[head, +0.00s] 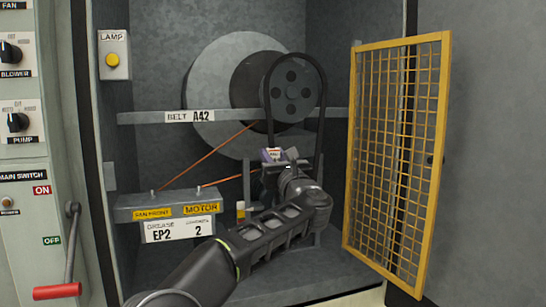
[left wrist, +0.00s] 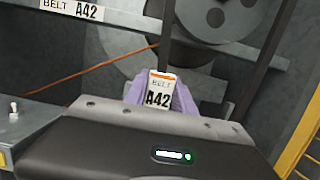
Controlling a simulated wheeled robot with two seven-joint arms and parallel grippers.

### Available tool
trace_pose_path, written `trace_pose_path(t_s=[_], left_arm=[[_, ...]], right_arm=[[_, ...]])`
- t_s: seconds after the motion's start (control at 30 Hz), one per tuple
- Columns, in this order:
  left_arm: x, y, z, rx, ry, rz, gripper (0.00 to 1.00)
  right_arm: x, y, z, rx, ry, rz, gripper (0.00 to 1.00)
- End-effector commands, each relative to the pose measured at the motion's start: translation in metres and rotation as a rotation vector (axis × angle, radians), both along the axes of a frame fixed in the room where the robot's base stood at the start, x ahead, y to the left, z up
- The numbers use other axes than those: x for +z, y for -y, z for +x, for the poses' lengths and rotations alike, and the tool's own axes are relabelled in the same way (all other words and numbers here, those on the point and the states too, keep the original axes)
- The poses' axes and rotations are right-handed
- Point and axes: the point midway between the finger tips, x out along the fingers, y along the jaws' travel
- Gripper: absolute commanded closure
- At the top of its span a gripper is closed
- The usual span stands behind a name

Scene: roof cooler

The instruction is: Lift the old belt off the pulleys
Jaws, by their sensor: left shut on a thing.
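The old belt (head: 323,120) is a black loop. It passes over the upper pulley (head: 292,88), a dark disc with round holes, and its two sides hang down. My left gripper (head: 273,155) is at the left side of the belt, below the upper pulley. In the left wrist view its purple fingers (left wrist: 160,92) are shut around a white tag reading BELT A42 (left wrist: 158,98), with the dark belt strand (left wrist: 166,45) rising above it. The lower end of the belt and any lower pulley are hidden behind my left arm. My right gripper is not in view.
A grey crossbar (head: 150,118) with a BELT A42 label runs across the bay. A yellow mesh door (head: 398,160) stands open at right. A grey box (head: 165,203) with orange wires is at lower left. A red-handled switch lever (head: 58,290) is nearer left.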

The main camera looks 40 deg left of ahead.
Motion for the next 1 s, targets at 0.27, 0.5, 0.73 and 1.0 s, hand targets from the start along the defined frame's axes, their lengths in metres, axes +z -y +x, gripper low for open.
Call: trace_pose_path(t_s=[0.27,0.5,0.73,1.0], left_arm=[[0.0,0.003,-0.002,0.0,0.002,0.001,1.0],[0.001,0.01,-0.007,0.0,0.003,0.001,1.0],[0.001,0.018,-0.012,0.0,0.003,0.001,1.0],[0.002,0.028,-0.019,0.0,0.002,0.0,1.0]], right_arm=[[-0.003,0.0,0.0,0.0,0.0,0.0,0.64],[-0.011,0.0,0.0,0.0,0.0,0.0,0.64],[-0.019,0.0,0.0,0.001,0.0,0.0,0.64],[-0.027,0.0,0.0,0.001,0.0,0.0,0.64]])
